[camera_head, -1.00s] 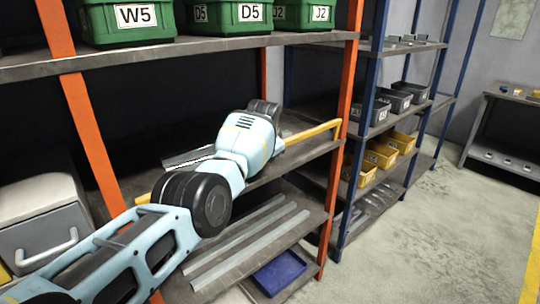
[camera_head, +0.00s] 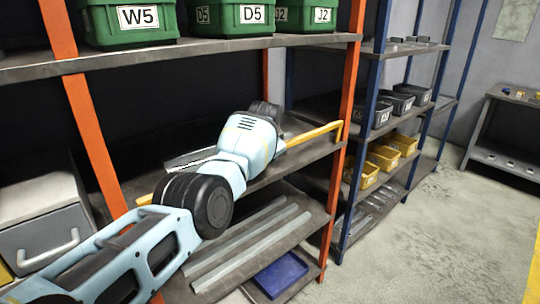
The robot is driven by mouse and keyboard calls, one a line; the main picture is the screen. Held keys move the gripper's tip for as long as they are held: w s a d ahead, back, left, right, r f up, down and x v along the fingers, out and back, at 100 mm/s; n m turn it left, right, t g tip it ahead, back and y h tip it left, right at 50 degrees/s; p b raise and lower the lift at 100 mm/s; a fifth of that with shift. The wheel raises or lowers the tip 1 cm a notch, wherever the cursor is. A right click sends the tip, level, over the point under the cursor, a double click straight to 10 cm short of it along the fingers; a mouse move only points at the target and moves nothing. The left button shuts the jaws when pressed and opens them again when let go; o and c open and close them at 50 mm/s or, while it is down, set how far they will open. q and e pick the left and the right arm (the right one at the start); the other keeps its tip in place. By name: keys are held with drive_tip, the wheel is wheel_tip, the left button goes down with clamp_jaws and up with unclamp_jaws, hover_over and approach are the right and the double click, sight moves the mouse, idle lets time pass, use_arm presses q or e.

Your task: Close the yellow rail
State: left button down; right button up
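The yellow rail (camera_head: 315,133) runs along the front of the middle shelf of the orange-post rack. Its right end bends back near the right orange post, and its left end (camera_head: 144,199) shows near the left post. My light-blue arm reaches in from the lower left and crosses in front of the rail's middle part, hiding it. The gripper at the arm's far end is hidden behind my own arm links, so I cannot see its fingers or whether it touches the rail. My other gripper does not show.
Green bins (camera_head: 125,22) stand on the upper shelf. Metal strips (camera_head: 245,246) and a blue tray (camera_head: 281,272) lie below the middle shelf. A grey cabinet (camera_head: 45,230) is at left. A blue-post rack holds yellow bins (camera_head: 383,157) and grey bins (camera_head: 396,103). The floor at right is clear.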

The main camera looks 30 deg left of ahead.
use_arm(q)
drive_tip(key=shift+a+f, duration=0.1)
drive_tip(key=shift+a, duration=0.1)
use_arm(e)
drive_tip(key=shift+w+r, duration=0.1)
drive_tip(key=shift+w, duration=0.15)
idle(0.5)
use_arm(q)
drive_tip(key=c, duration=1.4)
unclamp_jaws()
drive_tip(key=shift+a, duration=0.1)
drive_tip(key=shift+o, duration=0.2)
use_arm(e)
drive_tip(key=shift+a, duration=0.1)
